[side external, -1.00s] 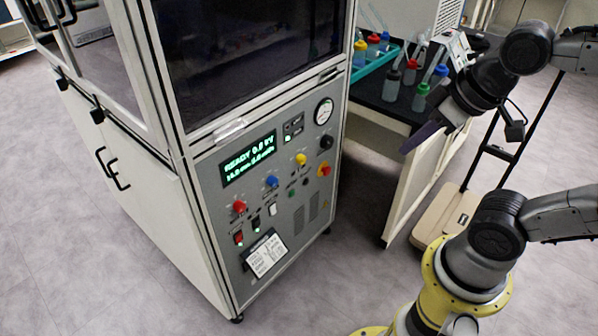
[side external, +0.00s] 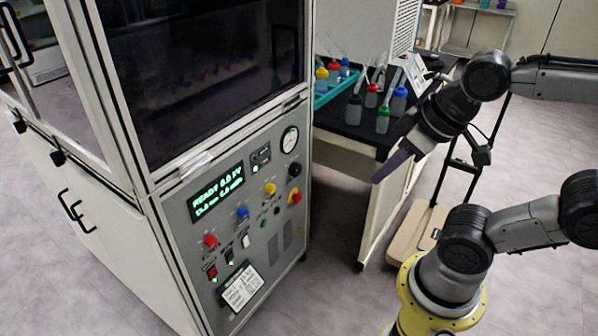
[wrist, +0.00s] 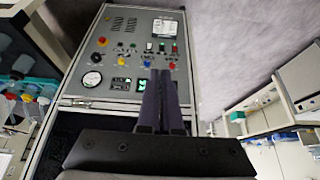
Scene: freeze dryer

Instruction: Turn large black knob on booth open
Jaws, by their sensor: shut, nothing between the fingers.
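The large black knob (side external: 294,168) is on the right side of the booth's grey control panel (side external: 288,245), below the round gauge (side external: 289,140). In the wrist view the black knob (wrist: 97,57) shows left of my fingers, near the gauge. My gripper (side external: 376,180) has long dark fingers that are closed together and empty. It is to the right of the panel in the side view, apart from the knob and pointing down and left. In the wrist view my gripper (wrist: 163,75) reaches up over the panel picture. The knob's exact turn angle is too small to read.
A yellow-and-red knob (side external: 295,197) sits just below the black one. Yellow (side external: 270,188), blue (side external: 242,213) and red (side external: 210,240) knobs and a lit display (side external: 217,191) are to the left. A black-topped table (side external: 345,125) with several bottles stands behind my gripper.

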